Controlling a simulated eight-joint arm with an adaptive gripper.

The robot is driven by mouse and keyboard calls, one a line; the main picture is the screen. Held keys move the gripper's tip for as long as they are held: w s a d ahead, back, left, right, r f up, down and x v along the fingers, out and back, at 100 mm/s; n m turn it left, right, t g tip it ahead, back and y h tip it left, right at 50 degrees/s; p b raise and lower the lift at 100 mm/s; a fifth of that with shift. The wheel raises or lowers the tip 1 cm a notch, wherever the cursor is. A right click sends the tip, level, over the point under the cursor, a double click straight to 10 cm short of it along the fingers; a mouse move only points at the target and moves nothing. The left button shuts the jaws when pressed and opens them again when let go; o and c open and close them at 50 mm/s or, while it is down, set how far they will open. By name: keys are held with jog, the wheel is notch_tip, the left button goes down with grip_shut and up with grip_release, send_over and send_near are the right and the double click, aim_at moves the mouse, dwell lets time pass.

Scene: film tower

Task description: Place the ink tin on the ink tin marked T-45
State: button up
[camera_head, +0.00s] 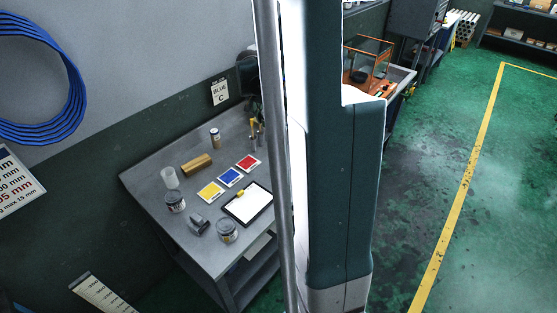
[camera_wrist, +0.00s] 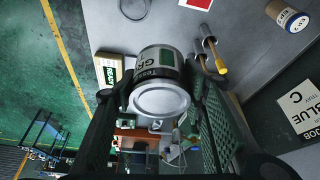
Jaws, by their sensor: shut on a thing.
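My gripper (camera_wrist: 155,95) is shut on a grey ink tin (camera_wrist: 160,97) with a pale lid. Its label shows the letters "GR" and is partly cut off. One finger is at each side of the tin. In the head view the gripper and held tin are hidden behind my arm. On the grey table stand a small cylindrical tin (camera_head: 215,138) at the back, a dark-labelled round container (camera_head: 175,203) at the left and another (camera_head: 227,233) at the front. I cannot read a T-45 mark on any of them.

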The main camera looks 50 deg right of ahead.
jog(key=s+a+f+p, duration=0.1)
jog(key=s+a+f, duration=0.1)
jog(key=s+f, duration=0.3)
jog(key=shift+s+m, duration=0.4)
jog(key=shift+s, duration=0.2)
jog(key=shift+f, duration=0.2)
send_near(281, 159)
jog(key=shift+w+d+f, duration=0.15)
jog(key=shift+w+d, duration=0.05)
jog(key=shift+d, duration=0.6)
jog(key=shift+f, duration=2.05)
jog(key=shift+f, duration=0.1)
